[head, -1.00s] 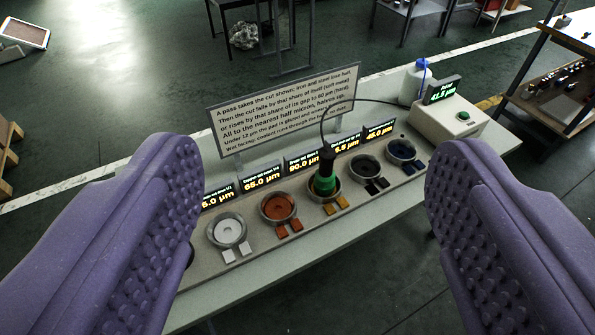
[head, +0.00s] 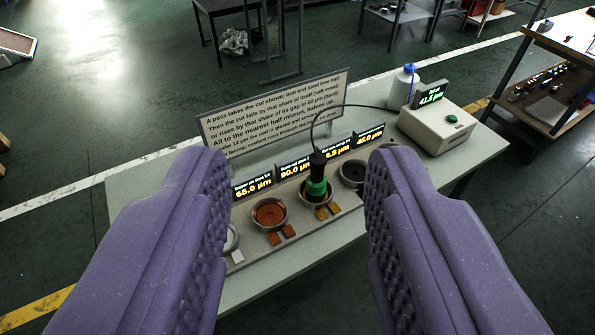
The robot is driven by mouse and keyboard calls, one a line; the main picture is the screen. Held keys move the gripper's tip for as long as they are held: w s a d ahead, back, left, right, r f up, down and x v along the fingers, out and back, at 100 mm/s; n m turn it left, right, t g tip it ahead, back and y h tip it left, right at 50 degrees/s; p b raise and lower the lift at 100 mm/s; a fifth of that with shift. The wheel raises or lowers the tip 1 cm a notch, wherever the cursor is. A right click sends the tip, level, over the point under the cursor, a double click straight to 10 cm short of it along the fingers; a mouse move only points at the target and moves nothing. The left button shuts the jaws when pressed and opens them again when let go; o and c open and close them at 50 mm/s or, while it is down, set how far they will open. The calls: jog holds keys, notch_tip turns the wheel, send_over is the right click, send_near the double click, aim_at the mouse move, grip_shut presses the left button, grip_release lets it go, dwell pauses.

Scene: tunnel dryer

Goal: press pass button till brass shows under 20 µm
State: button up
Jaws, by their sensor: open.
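The pass button appears to be the green button (head: 452,118) on top of a pale box (head: 432,130) at the right end of the bench. A display (head: 430,95) on that box reads 41.5 µm. A black-and-green tool (head: 317,185) on a cable stands in the cup beside brass-coloured swatches (head: 321,213). A display (head: 293,168) reading 90.0 µm, probably for brass, stands behind the cups; its label is too small to read surely. My purple gripper (head: 295,160) is open and empty, its fingers framing the cups, left of the button and apart from it.
A text sign (head: 275,112) stands behind the displays. A white bottle with a blue cap (head: 403,86) stands behind the box. The copper-coloured cup (head: 269,214) sits near my left finger. My right finger hides part of the row. A shelf unit (head: 550,95) stands at far right.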

grip_shut()
dwell(1.4)
